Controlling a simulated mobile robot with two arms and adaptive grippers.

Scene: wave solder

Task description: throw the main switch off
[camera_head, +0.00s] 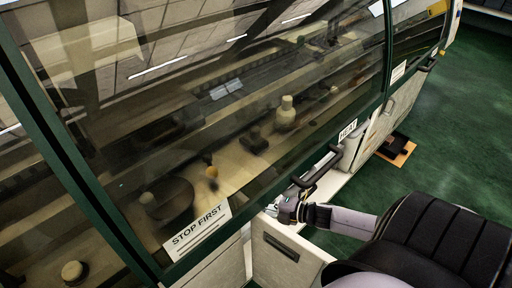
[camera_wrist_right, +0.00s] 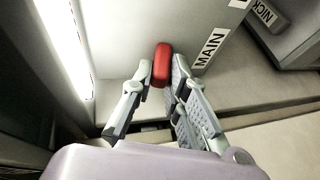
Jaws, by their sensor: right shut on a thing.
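The main switch shows in the right wrist view as a red handle (camera_wrist_right: 162,64) on a pale panel, beside a label reading MAIN (camera_wrist_right: 211,48). My right gripper (camera_wrist_right: 161,82) has a fingertip on each side of the red handle and is shut on it. In the head view my right gripper (camera_head: 274,209) is at the front of the machine, low beside the glass hood; the red handle cannot be made out there. My left gripper is in neither view.
A glass hood with a green frame (camera_head: 390,50) covers the machine. It carries a STOP FIRST label (camera_head: 197,231) and a dark bar handle (camera_head: 318,168). A pale drawer or door front (camera_head: 282,262) is just below my right gripper. Green floor (camera_head: 460,120) is clear at the right.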

